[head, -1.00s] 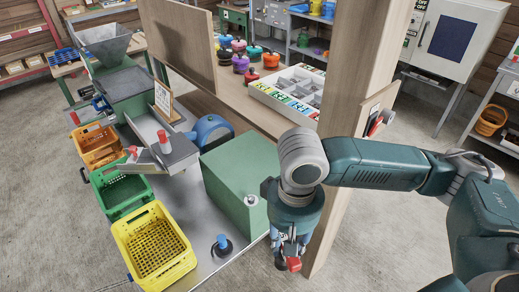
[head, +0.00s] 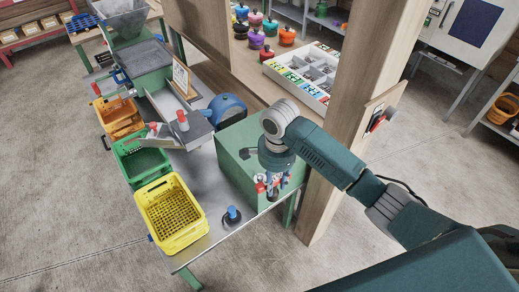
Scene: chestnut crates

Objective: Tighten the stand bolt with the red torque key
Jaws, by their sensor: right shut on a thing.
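My right gripper (head: 272,186) points down over the front part of the green stand box (head: 232,138). It is shut on the red torque key (head: 260,187), of which only small red parts show between and beside the fingers. The stand bolt is not visible; the gripper and wrist cover that part of the box. I cannot tell whether the key touches the bolt. My left gripper is not in view.
A blue-topped key (head: 232,214) stands on the metal bench to the left of the box. Yellow (head: 171,243), green and orange crates line the bench's left side. A wooden post (head: 335,160) rises close behind my right arm. A parts tray (head: 300,75) lies on the shelf.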

